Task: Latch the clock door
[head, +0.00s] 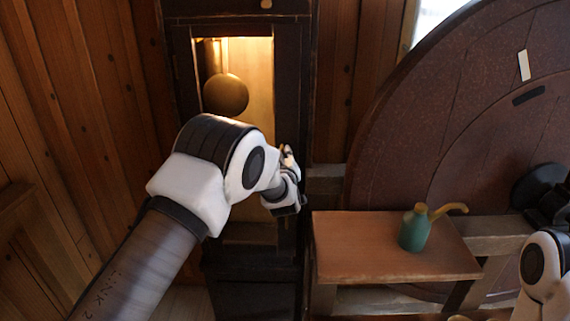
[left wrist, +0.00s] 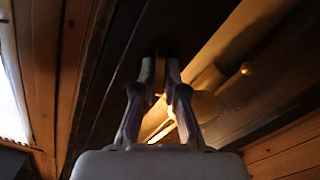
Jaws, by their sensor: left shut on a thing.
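The tall dark clock case (head: 306,60) stands against the wood wall. Its door (head: 288,70) has a dark frame around a lit opening, with the round brass pendulum bob (head: 226,94) inside. My left gripper (head: 289,158) is at the door's right edge, below the middle of the opening. In the left wrist view its two fingers (left wrist: 160,72) are close together on a small dark part, which looks like the latch but is mostly hidden. The bob also shows behind the fingers there (left wrist: 205,103). My left arm covers the lower part of the door. I cannot tell whether the door is fully closed.
A green oil can (head: 414,230) with a tan spout stands on a small wooden bench (head: 350,255) right of the clock. A large dark round wheel (head: 460,130) rises behind it. My right arm (head: 543,265) is at the lower right, near the wheel. The bench's left part is clear.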

